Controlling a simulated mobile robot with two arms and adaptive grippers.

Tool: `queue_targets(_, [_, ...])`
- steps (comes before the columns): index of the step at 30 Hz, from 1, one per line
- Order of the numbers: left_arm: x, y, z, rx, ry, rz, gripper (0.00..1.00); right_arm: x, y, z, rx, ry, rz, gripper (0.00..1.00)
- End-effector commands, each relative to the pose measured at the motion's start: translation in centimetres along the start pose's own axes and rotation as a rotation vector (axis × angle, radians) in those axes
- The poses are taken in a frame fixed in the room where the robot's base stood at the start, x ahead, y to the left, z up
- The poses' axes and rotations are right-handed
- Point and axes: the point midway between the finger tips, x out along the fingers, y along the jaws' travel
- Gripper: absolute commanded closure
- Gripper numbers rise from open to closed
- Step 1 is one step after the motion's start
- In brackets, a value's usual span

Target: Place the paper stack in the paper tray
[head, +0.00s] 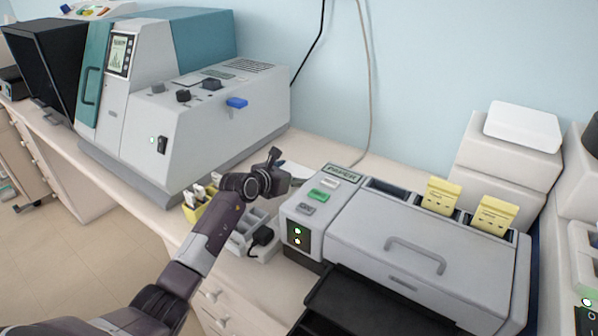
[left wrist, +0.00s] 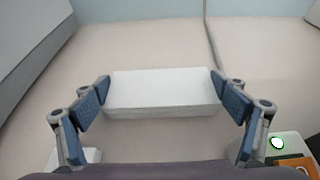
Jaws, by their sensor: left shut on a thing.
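My left gripper (head: 277,165) is over the counter between the big grey-teal machine and the printer-like machine. In the left wrist view, my left gripper (left wrist: 160,88) has its blue finger pads against both ends of a white paper stack (left wrist: 160,95), a flat rectangular block. In the head view, a small part of the white stack (head: 297,172) shows past the gripper; the rest is hidden. A black open tray (head: 375,305), apparently the paper tray, sticks out at the front of the printer-like machine (head: 430,262). My right gripper is not in view.
The big machine (head: 215,130) stands to the left. Yellow cards (head: 441,195) stand in the printer-like machine's top slot. White boxes (head: 505,160) are at the right. Cables hang along the wall.

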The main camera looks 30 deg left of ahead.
Motion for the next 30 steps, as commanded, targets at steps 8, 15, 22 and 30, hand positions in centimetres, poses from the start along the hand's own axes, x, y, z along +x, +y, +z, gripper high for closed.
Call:
queue_targets(8, [0.1,0.0,-0.1,0.0,-0.001,0.0,0.37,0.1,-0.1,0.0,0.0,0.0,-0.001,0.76])
queue_targets(15, [0.1,0.0,-0.2,0.0,0.001,0.0,0.0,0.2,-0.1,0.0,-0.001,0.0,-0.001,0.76])
queue_targets(22, [0.0,0.0,-0.1,0.0,0.0,0.0,0.0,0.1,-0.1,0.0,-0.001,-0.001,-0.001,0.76])
queue_targets(30, [-2.1,0.1,-0.1,0.002,0.001,0.0,0.0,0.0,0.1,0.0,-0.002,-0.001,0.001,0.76])
